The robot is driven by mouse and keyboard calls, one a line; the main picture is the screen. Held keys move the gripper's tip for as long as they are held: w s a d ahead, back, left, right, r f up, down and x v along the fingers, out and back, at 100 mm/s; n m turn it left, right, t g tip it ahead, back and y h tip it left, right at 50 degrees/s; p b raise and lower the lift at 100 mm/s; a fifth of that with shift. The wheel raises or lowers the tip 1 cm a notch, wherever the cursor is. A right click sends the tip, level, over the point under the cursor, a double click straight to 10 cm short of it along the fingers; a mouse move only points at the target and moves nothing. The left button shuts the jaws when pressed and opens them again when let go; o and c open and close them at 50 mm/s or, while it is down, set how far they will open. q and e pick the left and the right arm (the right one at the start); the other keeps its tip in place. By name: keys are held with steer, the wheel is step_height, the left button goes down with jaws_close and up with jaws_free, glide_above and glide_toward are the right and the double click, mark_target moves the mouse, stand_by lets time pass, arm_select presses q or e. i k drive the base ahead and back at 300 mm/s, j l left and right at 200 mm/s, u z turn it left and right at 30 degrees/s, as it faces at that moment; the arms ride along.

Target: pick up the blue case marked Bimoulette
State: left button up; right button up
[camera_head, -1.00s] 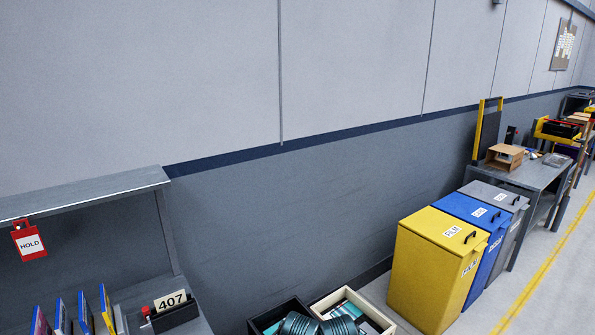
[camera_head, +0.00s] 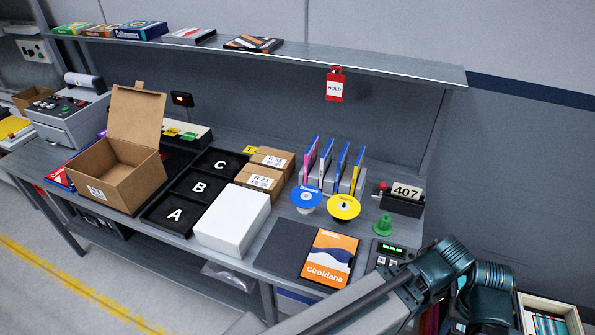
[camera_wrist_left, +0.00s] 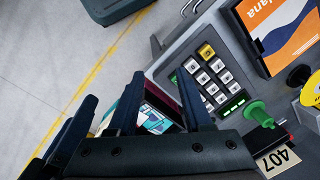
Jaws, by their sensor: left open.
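Several thin upright cases with blue edges (camera_head: 342,160) stand in slots on the bench in the head view. Another blue case (camera_head: 141,30) lies on the upper shelf, with lettering that does not look like Bimoulette. I cannot read Bimoulette on any case. An orange case marked Ciroldana (camera_head: 327,258) lies near the bench's front; it also shows in the wrist view (camera_wrist_left: 280,30). My left gripper (camera_wrist_left: 138,85) is open and empty beside the bench, past the keypad. In the head view only my left arm shows clearly. My right gripper is not in view.
A keypad (camera_wrist_left: 208,75), green knob (camera_head: 383,225) and 407 holder (camera_head: 402,203) stand at the bench's right end. Blue (camera_head: 306,198) and yellow (camera_head: 343,206) discs stand before the upright cases. An open carton (camera_head: 115,180) and a white box (camera_head: 232,220) lie left. A bin (camera_head: 550,315) is at lower right.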

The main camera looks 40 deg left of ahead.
mark_target(341, 162)
steer(key=l+u, duration=0.1)
steer(key=u, duration=0.7)
steer(key=l+u, duration=0.15)
steer(key=u, duration=0.25)
steer(key=i, duration=0.45)
steer(key=k, duration=0.25)
steer(key=k+j, duration=0.1)
steer(key=j, duration=0.25)
steer(key=i+j, duration=0.15)
steer(key=j, duration=0.2)
steer(key=i+j, duration=0.1)
steer(key=j, duration=0.25)
steer(key=i+j, duration=0.15)
steer(key=j, duration=0.2)
steer(key=i+j, duration=0.1)
steer(key=j, duration=0.25)
steer(key=i+j, duration=0.15)
steer(key=j, duration=0.15)
steer(key=j+z, duration=0.1)
steer(key=z, duration=0.25)
steer(key=j+z, duration=0.1)
steer(key=z, duration=1.7)
steer(key=j, duration=0.05)
